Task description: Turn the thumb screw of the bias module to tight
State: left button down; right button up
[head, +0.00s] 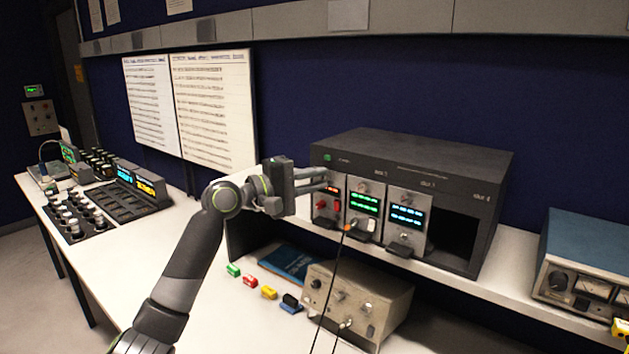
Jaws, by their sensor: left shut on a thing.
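A dark rack (417,150) stands on the raised shelf. It holds three modules side by side, and its rightmost bay is an empty dark opening. The left module (323,212) has a red display and red controls. The middle module (362,222) has green displays and the right one (404,232) has blue displays. Module labels are too small to read. My left gripper (327,181) reaches in from the left, its fingertips shut at the top of the left module. The thumb screw there is hidden by the fingers. My right gripper is not in view.
Dark cables hang before the rack from an orange plug (347,228). Below are a beige instrument box (357,303), a blue booklet (290,262) and several coloured blocks. A blue-topped meter unit (580,270) stands right. Mixing consoles (120,198) fill the left bench.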

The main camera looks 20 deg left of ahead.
pick_arm(q)
jog(key=m, duration=0.1)
jog(key=m+g+y+p, duration=0.1)
jog(key=m, duration=0.1)
jog(key=m+y+p, duration=0.1)
jog(key=shift+r+m, duration=0.25)
jog(key=shift+m, duration=0.15)
jog(key=m+y, duration=0.1)
jog(key=m+p, duration=0.1)
jog(key=m, duration=0.1)
jog(key=m+y+p, duration=0.1)
jog(key=shift+s+d+r+m+g+y, duration=0.1)
jog(key=shift+d+r+m+g+y, duration=0.05)
jog(key=shift+d+m+g+y, duration=0.15)
jog(key=shift+m+y+p, duration=0.55)
jog(key=shift+m+y, duration=0.25)
jog(key=shift+m, duration=0.4)
jog(key=shift+s+d+m+t+y, duration=0.15)
jog(key=shift+m+t+y, duration=0.25)
jog(key=shift+m+y, duration=0.7)
jog(key=shift+m, duration=0.3)
jog(key=c, duration=1.3)
grip_release()
jog(key=shift+c, duration=0.2)
